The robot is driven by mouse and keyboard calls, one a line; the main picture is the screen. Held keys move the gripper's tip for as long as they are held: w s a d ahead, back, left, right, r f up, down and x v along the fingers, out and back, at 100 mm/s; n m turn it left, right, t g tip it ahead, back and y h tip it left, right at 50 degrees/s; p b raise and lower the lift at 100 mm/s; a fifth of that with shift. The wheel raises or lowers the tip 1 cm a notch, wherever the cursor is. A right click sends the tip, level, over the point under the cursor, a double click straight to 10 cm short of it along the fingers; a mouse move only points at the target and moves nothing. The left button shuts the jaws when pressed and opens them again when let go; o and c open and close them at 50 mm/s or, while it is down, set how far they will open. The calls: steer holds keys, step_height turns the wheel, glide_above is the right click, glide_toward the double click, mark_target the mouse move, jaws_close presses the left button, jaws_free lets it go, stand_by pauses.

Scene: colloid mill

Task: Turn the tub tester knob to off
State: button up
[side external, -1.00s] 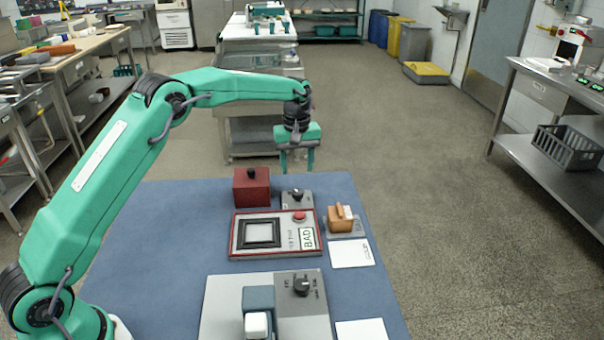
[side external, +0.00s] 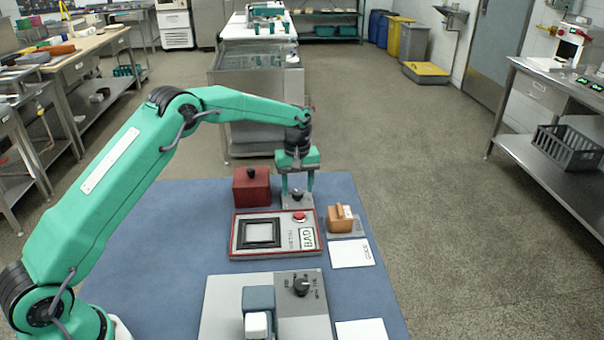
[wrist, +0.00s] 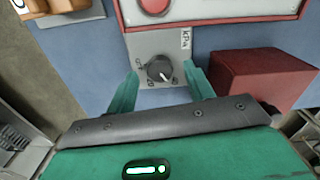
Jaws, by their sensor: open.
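A black knob (side external: 297,194) sits on a small grey plate (side external: 290,205) behind the red-framed panel. In the wrist view the same knob (wrist: 159,69) has a white pointer mark toward the lower right, with markings at its left too small to read. My gripper (side external: 297,188) points down over this plate. In the wrist view my gripper (wrist: 162,74) is open, with one green finger on each side of the knob and visible gaps to it. Whether the fingertips reach the plate cannot be told.
A red block (side external: 251,187) with a black knob stands close to the left of the plate. An orange block (side external: 339,220) is at right. Another black knob (side external: 302,286) is on the front grey unit.

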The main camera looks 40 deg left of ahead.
steer(key=shift+f, duration=0.6)
steer(key=c, duration=1)
steer(key=shift+o, duration=0.2)
